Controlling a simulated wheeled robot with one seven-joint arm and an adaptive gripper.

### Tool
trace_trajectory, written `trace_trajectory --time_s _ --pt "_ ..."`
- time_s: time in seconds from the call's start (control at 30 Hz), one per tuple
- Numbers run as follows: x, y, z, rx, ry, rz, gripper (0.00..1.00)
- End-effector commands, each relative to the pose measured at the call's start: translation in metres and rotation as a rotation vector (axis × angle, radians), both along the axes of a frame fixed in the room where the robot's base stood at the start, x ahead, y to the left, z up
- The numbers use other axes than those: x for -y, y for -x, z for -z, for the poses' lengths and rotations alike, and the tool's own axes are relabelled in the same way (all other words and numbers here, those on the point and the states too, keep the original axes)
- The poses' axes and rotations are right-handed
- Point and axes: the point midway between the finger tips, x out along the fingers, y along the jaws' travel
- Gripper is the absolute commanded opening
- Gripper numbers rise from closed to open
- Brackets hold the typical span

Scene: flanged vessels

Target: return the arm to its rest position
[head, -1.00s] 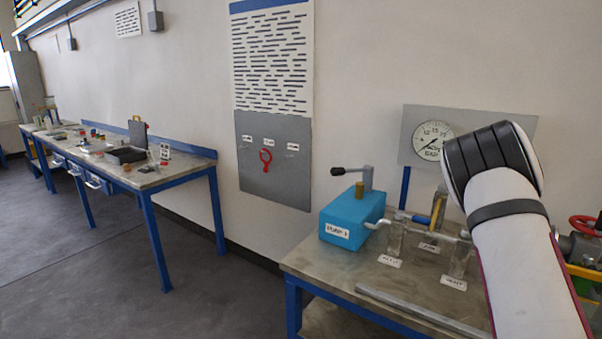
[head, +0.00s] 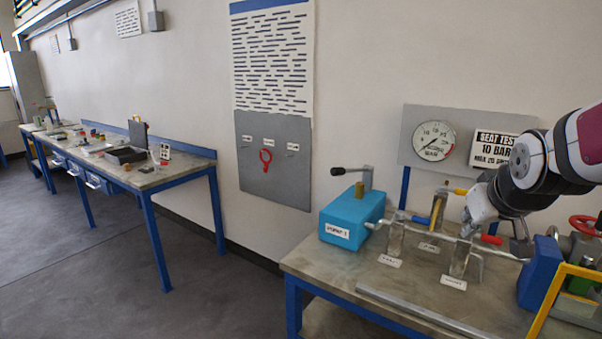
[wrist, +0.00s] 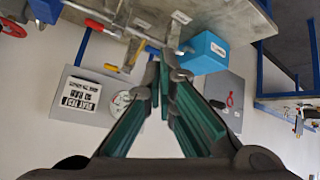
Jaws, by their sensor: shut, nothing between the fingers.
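My arm (head: 520,165) comes in from the right in the head view, bent above the right end of the near bench. My gripper (wrist: 168,68) shows in the wrist view, its dark fingers with green sides drawn together at the tips. Nothing is held between them. Beyond the fingertips in the wrist view are the bench and the blue pump box (wrist: 203,52), seen upside down. In the head view I cannot clearly make out the fingertips.
The near bench (head: 320,268) carries the blue pump (head: 350,218), pipework with valves and a loose grey bar (head: 420,310). A gauge (head: 434,141) and a test sign (head: 492,149) stand behind. A red handwheel (head: 585,225) is near my arm. The floor at left is clear.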

Motion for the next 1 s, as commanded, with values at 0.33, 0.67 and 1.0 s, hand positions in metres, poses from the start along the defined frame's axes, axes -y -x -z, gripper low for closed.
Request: trace_trajectory --time_s 0.33,0.67,1.0 --pt "-0.095 0.143 -0.014 -0.159 -0.161 -0.039 0.0" --pt "-0.126 0.222 -0.002 -0.266 -0.19 -0.039 0.0" --pt "-0.127 0.225 -0.001 -0.272 -0.191 -0.039 0.0"
